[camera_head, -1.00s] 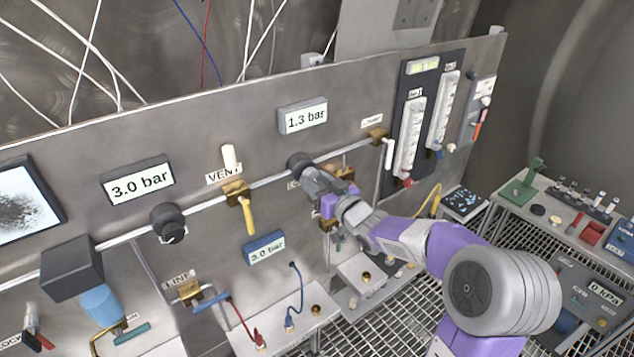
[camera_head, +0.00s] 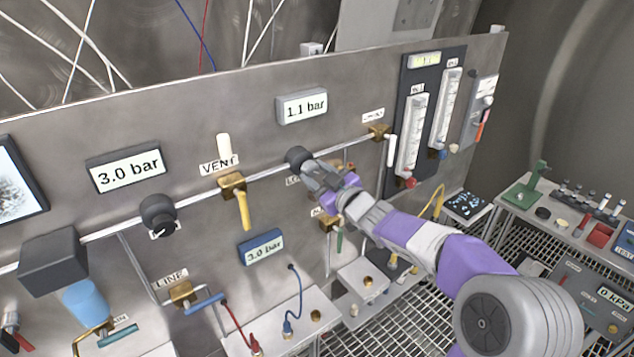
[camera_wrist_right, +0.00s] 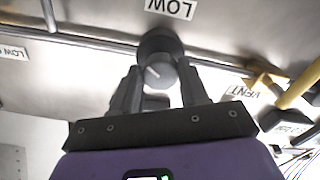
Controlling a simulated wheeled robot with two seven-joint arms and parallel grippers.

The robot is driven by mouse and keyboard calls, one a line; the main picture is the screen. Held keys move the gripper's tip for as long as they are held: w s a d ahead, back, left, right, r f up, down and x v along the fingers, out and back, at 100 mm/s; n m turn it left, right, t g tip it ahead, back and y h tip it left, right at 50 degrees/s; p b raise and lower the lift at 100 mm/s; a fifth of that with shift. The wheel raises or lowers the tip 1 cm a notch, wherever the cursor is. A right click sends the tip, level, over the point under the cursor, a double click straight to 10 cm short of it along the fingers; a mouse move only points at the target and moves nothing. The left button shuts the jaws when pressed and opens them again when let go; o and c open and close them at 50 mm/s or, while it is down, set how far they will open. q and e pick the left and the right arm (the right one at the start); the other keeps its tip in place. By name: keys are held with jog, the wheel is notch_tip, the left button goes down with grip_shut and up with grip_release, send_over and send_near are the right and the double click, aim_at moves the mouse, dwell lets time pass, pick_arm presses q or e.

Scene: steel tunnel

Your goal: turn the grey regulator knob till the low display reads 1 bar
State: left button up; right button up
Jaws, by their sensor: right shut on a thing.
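The grey regulator knob (camera_head: 297,157) sits on the pipe across the steel panel, below the low display (camera_head: 303,106), which reads 1.1 bar. My right gripper (camera_head: 313,172) reaches it from the lower right and is shut on it. In the right wrist view the dark round knob (camera_wrist_right: 161,60), with a pale mark on its face, sits between the two fingers of my right gripper (camera_wrist_right: 160,78). A LOW label shows beside it there. In the head view the gripper hides part of the knob and its label. My left gripper is not in view.
Left along the pipe are a brass VENT valve (camera_head: 233,184) with a yellow handle, a second dark knob (camera_head: 158,215) and a display (camera_head: 129,170) reading 3.0 bar. A blue display (camera_head: 261,247) hangs below. Flow tubes (camera_head: 412,137) stand to the right, beyond my arm.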

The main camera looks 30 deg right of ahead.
jog(key=shift+n, duration=0.4)
jog(key=o, duration=1.1)
jog(key=shift+c, duration=0.2)
jog(key=s, duration=0.7)
jog(key=shift+s+d+b, duration=0.3)
